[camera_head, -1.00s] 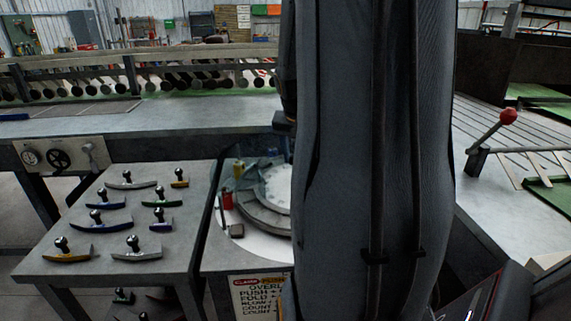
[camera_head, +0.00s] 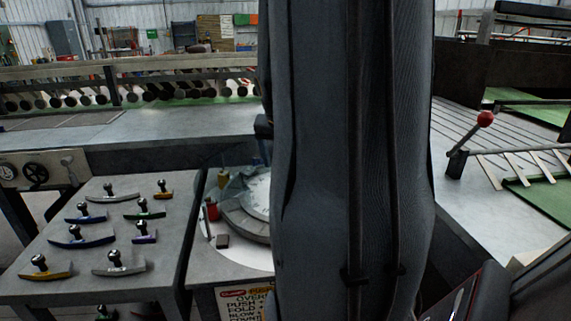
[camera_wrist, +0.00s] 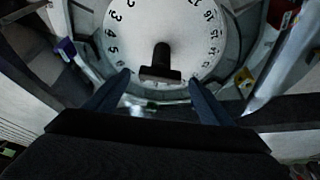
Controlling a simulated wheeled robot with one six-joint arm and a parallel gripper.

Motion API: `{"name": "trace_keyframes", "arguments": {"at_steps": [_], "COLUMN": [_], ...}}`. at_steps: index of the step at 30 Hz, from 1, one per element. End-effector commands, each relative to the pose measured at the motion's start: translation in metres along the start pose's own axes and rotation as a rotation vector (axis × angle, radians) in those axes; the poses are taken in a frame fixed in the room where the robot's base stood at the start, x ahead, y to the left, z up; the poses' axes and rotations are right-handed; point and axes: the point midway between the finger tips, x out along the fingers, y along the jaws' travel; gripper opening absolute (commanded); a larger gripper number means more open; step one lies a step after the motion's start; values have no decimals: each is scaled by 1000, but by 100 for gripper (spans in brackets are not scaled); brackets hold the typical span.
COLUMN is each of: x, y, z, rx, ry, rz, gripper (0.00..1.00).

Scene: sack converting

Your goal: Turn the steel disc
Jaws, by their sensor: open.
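The steel disc (camera_wrist: 152,35) is pale and round with black numbers around its rim. A dark T-shaped handle (camera_wrist: 161,63) stands near its middle in the wrist view. My gripper (camera_wrist: 160,82) is open, its two dark fingers spread either side of the handle, with nothing between them that I can see held. Whether the fingers are level with the handle cannot be told. In the head view the disc (camera_head: 258,196) shows only its left part; my arm hides the rest and my gripper.
A grey table (camera_head: 75,272) at the left carries several T-handled tools in different colours. A red-knobbed lever (camera_head: 485,119) rises at the right.

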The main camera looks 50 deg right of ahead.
Motion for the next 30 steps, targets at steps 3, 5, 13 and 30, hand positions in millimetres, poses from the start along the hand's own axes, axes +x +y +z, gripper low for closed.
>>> {"name": "trace_keyframes", "arguments": {"at_steps": [3, 5, 13, 30], "x": [-19, -29, -59, -64], "y": [-1, -1, 0, 0], "z": [-1, -1, 0, 0], "rx": [0, 0, 0, 0], "ry": [3, 4, 1, 0], "rz": [-2, -2, -1, -1], "gripper": [75, 75, 75, 75]}}
